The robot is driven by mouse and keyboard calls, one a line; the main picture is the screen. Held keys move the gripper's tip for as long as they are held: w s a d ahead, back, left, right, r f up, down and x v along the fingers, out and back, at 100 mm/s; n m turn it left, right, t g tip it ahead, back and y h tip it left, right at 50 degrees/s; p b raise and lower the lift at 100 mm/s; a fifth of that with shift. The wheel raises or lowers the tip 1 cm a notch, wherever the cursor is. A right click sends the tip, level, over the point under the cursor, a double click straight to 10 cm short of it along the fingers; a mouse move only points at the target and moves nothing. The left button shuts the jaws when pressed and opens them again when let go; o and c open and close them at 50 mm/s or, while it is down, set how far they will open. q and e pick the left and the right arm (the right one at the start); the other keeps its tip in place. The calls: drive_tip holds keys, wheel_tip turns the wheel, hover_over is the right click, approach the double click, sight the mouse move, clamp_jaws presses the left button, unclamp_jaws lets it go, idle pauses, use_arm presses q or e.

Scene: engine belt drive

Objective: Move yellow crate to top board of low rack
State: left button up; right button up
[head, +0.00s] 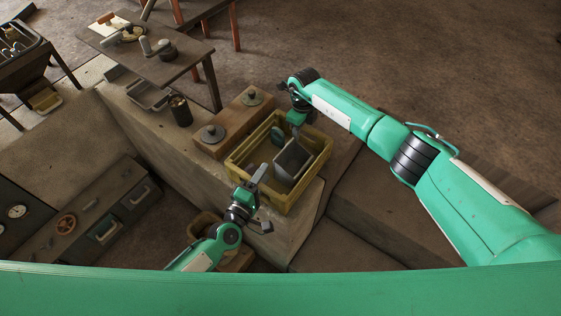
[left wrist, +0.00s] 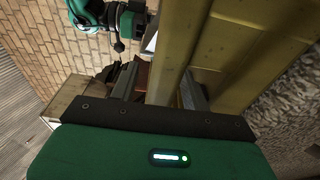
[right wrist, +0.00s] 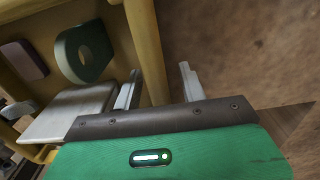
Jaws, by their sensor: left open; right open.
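My left gripper (head: 260,201) is at the crate's near side. In the left wrist view its open fingers lie on either side of the yellow crate wall (left wrist: 172,70). My right gripper (head: 298,112) is at the far side. In the right wrist view its open fingers straddle the crate wall (right wrist: 147,45) with a gap. I cannot tell for sure which piece of furniture is the low rack.
A wooden block with two round knobbed pieces (head: 232,122) stands close beside the crate. A dark can (head: 180,111) and a grey tray (head: 148,95) are farther along the ledge. A table (head: 185,55) with tools stands behind.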

use_arm(q)
clamp_jaws()
use_arm(e)
clamp_jaws()
use_arm(q)
drive_tip(key=shift+r, duration=0.15)
use_arm(e)
drive_tip(key=shift+w+r, duration=0.1)
drive_tip(key=shift+r, duration=0.05)
